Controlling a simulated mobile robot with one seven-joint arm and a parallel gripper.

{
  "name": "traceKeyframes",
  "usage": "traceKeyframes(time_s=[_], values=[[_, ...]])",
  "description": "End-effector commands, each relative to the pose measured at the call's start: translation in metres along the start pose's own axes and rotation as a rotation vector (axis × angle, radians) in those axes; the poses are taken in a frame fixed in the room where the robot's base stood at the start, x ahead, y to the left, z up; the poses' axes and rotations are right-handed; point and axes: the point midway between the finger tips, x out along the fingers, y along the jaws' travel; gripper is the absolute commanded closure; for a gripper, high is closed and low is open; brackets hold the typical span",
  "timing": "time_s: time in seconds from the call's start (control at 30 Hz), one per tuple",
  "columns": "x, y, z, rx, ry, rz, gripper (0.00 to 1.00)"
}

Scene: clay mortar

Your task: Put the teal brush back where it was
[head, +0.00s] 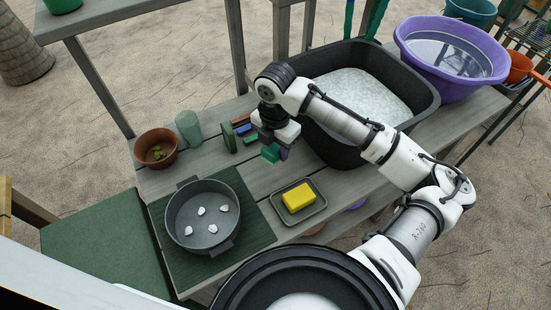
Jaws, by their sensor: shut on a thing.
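My gripper (274,147) is shut on the teal brush (270,154) and points down over the wooden bench. Only a small teal block-like part of the brush shows below the fingers; the rest is hidden by the gripper. Just left of the gripper is a small group of coloured pieces (240,131), with dark green, red-brown and blue parts. They are too small to tell apart well. I cannot tell whether the brush touches the bench.
A black tub (424,108) of pale material stands right of my gripper. A grey pan (171,225) with several white stones, a tray (279,212) with a yellow sponge (298,197), a brown bowl (157,148) and a green cup (189,127) stand around. Bare planks lie between them.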

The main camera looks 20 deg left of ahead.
Motion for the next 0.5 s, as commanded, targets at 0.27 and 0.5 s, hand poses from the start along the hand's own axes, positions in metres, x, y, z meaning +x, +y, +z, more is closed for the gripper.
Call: traceKeyframes(time_s=[0.27,0.5], values=[[0.027,0.0,0.0,0.001,0.001,0.0,0.8],[0.058,0.0,0.0,0.001,0.001,0.001,0.8]])
